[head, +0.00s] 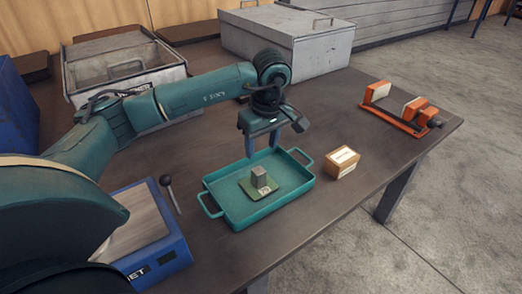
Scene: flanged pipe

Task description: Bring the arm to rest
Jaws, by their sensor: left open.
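My left arm (205,94) comes in from the left and reaches over the dark workbench (225,258). My left gripper (262,146) points down above the far side of a teal tray (245,217). Its fingers are apart and nothing shows between them. In the tray lies a green plate-like piece (246,187) with a small grey block (259,175) on it, apart from the gripper. My right gripper does not show.
A small cardboard box (342,162) stands right of the tray. An orange clamp-like tool (399,107) lies near the right edge. A grey metal case (285,39) and an open grey box (123,68) stand behind. A blue device (157,238) sits at front left.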

